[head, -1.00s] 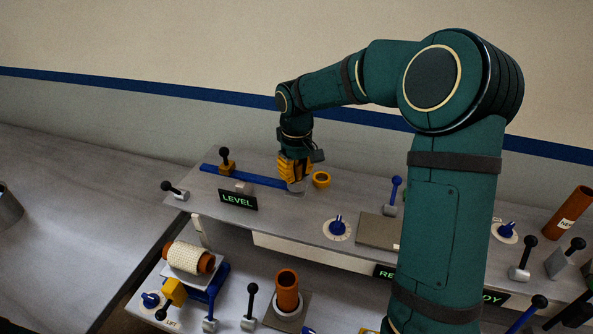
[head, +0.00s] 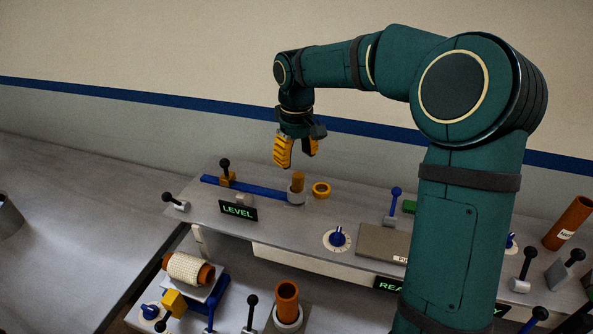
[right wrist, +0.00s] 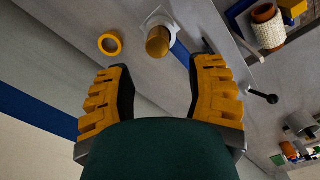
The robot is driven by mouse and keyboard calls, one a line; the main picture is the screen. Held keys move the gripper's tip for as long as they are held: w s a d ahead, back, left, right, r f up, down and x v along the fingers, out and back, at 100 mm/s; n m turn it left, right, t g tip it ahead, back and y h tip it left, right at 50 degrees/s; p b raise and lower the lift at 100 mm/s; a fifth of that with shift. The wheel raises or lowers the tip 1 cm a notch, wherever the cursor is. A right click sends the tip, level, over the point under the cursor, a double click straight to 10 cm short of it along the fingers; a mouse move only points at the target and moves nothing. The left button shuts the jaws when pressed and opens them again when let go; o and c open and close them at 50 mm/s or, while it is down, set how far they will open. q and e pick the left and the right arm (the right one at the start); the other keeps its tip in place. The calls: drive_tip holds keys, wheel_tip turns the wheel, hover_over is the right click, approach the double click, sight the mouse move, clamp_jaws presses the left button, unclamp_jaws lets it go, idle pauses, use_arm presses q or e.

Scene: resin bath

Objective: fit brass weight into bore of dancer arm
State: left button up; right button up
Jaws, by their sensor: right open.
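The brass weight (head: 298,181) stands upright in the grey cup-like end (head: 296,197) of the blue dancer arm (head: 245,188), with its upper part showing above the rim. How deep it sits I cannot tell. My right gripper (head: 297,159) is open and empty just above the weight, its fingers apart and clear of it. In the right wrist view the weight (right wrist: 158,42) shows beyond the spread fingertips, in front of the pale collar (right wrist: 160,21). My left gripper is not in view.
A yellow ring (head: 321,189) lies just right of the weight. A LEVEL sign (head: 238,209) and a black-knobbed lever (head: 176,199) stand to the left. A blue dial (head: 337,238) and blue lever (head: 393,205) are to the right. A wound spool (head: 188,269) sits lower left.

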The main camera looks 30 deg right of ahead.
sight(297, 175)
drive_tip(key=shift+r, duration=1.9)
drive_tip(key=shift+s+f, duration=0.1)
